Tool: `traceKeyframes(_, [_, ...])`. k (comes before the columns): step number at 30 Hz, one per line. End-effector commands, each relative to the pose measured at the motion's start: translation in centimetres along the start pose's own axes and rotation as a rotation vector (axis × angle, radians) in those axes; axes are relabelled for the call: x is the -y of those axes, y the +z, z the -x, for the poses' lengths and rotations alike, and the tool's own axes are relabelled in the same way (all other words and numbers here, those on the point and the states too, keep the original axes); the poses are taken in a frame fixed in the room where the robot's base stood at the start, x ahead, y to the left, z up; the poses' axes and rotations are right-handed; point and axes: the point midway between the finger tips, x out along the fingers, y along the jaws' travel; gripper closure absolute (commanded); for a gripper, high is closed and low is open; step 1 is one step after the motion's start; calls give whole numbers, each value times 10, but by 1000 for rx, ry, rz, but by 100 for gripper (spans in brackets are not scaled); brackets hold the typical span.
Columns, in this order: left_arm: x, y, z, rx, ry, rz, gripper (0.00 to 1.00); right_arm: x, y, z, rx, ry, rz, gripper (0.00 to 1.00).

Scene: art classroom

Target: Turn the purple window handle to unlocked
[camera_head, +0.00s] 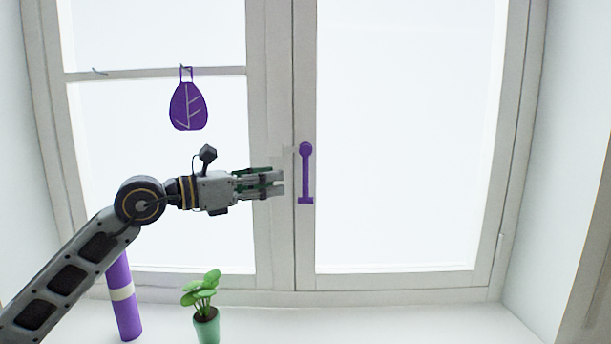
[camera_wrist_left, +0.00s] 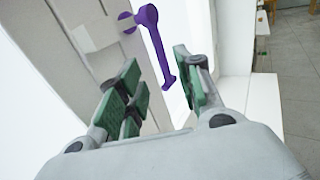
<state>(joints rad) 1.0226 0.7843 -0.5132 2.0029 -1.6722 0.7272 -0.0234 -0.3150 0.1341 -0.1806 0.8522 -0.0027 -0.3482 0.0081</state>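The purple window handle (camera_head: 306,172) is on the white frame where the two window panes meet. It hangs vertically, with its round pivot at the top and a short crosspiece at the bottom. My left gripper (camera_head: 280,183) is just left of the handle's lower part in the head view. In the left wrist view the fingers (camera_wrist_left: 162,92) are spread apart with nothing held, and the purple handle (camera_wrist_left: 155,45) shows beyond and between them. I cannot tell whether a finger touches it. My right gripper is in neither view.
A purple leaf-pattern ornament (camera_head: 188,106) hangs on the left pane from a crossbar. A purple roll with a pale band (camera_head: 123,297) and a green potted plant (camera_head: 206,308) stand on the white sill (camera_head: 400,325) below. The area right of the handle is clear.

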Motion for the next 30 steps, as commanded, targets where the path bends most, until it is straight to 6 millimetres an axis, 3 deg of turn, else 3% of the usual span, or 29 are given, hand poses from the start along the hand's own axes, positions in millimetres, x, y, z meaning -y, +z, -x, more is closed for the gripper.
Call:
traceKeyframes(21, [1,1,-72,-1,-2,0,65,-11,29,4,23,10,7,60])
traceKeyframes(30, [0,0,-94,-1,-1,0,65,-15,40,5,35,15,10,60])
